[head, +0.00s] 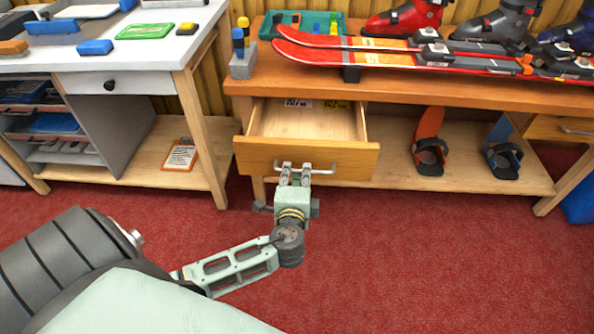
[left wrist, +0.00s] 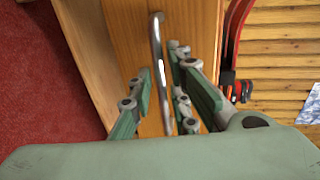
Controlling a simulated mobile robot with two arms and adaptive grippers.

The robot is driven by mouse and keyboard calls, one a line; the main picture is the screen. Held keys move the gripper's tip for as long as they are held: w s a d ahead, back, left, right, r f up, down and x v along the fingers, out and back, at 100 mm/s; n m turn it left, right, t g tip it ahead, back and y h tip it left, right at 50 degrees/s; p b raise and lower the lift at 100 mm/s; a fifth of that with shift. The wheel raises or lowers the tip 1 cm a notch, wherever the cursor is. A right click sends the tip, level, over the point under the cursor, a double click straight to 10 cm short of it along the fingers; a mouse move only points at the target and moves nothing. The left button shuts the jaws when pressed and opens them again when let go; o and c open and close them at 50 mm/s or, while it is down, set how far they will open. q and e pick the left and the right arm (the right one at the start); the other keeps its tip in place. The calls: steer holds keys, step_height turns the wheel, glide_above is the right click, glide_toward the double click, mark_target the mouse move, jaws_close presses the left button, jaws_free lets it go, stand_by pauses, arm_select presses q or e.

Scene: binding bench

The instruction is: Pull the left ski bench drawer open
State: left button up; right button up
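The left ski bench drawer (head: 300,157) is pulled well out, and its bare wooden inside shows from above. Its metal bar handle (head: 325,171) runs across the front. My left gripper (head: 294,171) is at the left half of this handle. In the left wrist view the handle (left wrist: 157,50) passes between my two fingers (left wrist: 160,85), which are drawn close around it. Thin gaps seem to show beside the bar, so firm contact is hard to judge. My right gripper is not in view.
Skis (head: 400,55) and ski boots lie on the bench top (head: 390,88). Bindings (head: 430,150) stand on the lower shelf, right of the drawer. A white workbench (head: 130,50) stands at left. Red carpet (head: 430,260) in front is clear.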

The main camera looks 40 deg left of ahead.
arm_select(q)
steer(key=v, duration=1)
steer(key=shift+f, duration=0.1)
